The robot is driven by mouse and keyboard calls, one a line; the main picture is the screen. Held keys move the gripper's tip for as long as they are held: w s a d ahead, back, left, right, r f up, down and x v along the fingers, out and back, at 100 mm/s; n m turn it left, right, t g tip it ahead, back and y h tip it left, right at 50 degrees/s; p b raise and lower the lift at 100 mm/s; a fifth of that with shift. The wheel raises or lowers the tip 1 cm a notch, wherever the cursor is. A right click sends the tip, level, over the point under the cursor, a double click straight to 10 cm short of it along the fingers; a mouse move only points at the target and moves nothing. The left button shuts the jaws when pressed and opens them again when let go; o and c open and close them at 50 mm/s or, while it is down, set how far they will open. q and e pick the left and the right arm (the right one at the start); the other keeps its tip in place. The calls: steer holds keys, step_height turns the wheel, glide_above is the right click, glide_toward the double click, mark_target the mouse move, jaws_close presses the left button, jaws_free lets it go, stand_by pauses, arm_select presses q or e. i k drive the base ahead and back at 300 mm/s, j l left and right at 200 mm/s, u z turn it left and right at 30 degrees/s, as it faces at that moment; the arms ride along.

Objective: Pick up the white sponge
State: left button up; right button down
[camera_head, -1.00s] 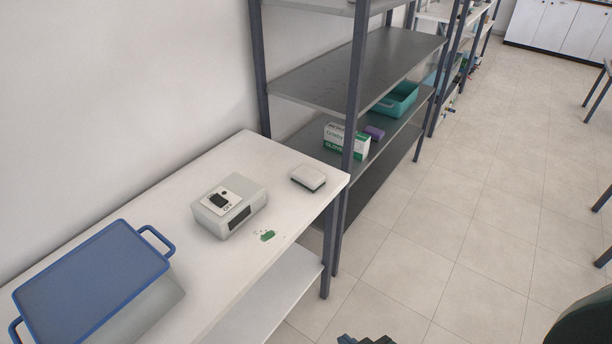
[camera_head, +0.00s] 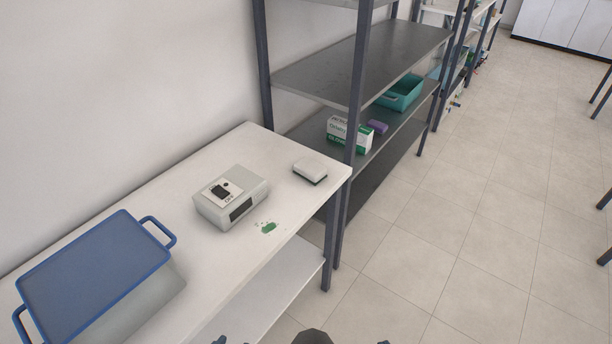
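The white sponge (camera_head: 310,169) is a small white block with a dark underside. It lies flat on the white table (camera_head: 247,148) near its right end, to the right of a grey box-shaped device. Nothing touches it. Only small dark parts of my arms show at the bottom edge of the picture, well below and apart from the sponge. I cannot make out whether either gripper is open or shut.
A shelf rack (camera_head: 365,60) holding a glove box (camera_head: 348,136) and teal bin (camera_head: 402,93) adjoins the table.

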mark_target(314, 173)
steer(key=i+l+z, duration=0.2)
steer(key=i+l, duration=0.2)
steer(key=i+l+z, duration=0.25)
steer(key=i, duration=0.25)
